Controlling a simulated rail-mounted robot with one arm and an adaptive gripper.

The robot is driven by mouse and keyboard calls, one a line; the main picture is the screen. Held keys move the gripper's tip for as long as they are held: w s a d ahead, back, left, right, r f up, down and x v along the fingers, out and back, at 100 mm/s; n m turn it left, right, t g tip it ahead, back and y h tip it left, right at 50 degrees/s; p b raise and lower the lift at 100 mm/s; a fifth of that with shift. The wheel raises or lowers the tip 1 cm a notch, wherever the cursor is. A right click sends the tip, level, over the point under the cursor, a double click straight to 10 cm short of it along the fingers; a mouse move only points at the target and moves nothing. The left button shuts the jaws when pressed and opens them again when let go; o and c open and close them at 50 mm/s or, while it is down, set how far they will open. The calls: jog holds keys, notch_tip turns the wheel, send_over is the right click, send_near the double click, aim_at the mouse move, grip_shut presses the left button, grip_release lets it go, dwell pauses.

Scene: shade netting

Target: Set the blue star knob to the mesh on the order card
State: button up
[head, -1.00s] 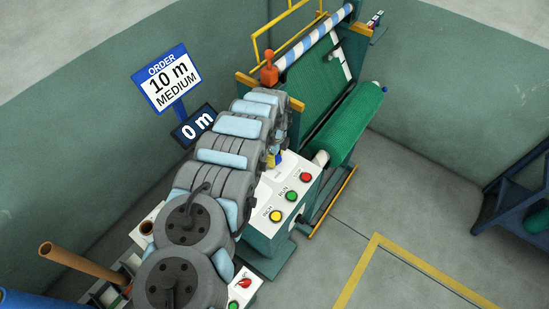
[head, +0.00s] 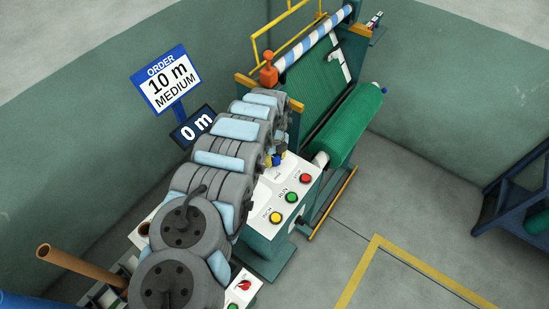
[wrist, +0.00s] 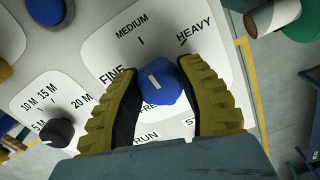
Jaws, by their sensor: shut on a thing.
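The blue star knob (wrist: 166,88) sits on the white panel in the wrist view, with a short white pointer mark on its top. My gripper (wrist: 158,74) is shut on it, one yellow ribbed finger on each side. The panel labels read FINE, MEDIUM (wrist: 131,27) and HEAVY (wrist: 195,33). The pointer mark tilts up and left, roughly toward the MEDIUM tick; I cannot tell exact alignment. The order card (head: 167,79) reads 10 m MEDIUM. In the head view my arm mostly hides the gripper and knob.
A black knob (wrist: 57,131) with 5, 10, 15 and 20 M marks is beside it. The display (head: 193,127) reads 0 m. Yellow, green (head: 291,197) and red buttons line the panel's near end. A green net roll (head: 350,125) lies behind.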

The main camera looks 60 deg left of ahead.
aim_at(274, 157)
jog(key=o, duration=1.2)
jog(key=shift+r, duration=0.1)
jog(key=shift+a+r, duration=0.1)
jog(key=shift+r, duration=2.15)
notch_tip(274, 157, up, 7)
jog(key=shift+r, duration=0.15)
